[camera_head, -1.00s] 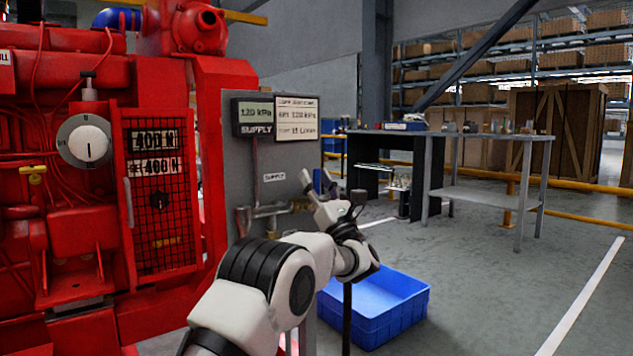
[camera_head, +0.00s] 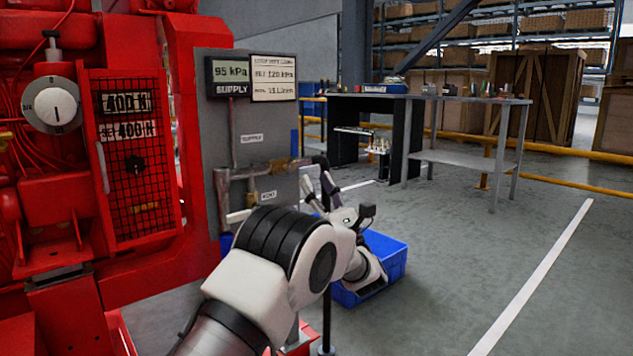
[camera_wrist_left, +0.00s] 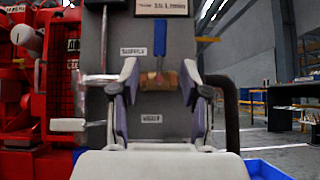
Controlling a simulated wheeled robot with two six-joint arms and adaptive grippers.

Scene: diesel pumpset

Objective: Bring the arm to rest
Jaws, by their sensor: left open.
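My left arm comes in from the bottom of the head view. Its gripper (camera_head: 318,186) is in front of the right edge of a grey supply panel (camera_head: 265,110). In the left wrist view the two fingers of the left gripper (camera_wrist_left: 157,74) stand wide apart with nothing held between them. A brass valve (camera_wrist_left: 160,80) with an upright blue handle (camera_wrist_left: 160,36) shows beyond the gap, on the panel's pipe. I cannot tell how far the valve is from the fingertips. My right gripper is not in view.
A red diesel engine (camera_head: 50,205) stands close at the left. A supply display (camera_head: 231,77) reads 95 kPa. A blue crate (camera_head: 385,264) is on the floor behind the arm. A grey workbench (camera_head: 465,160) stands further back. The floor at right is clear.

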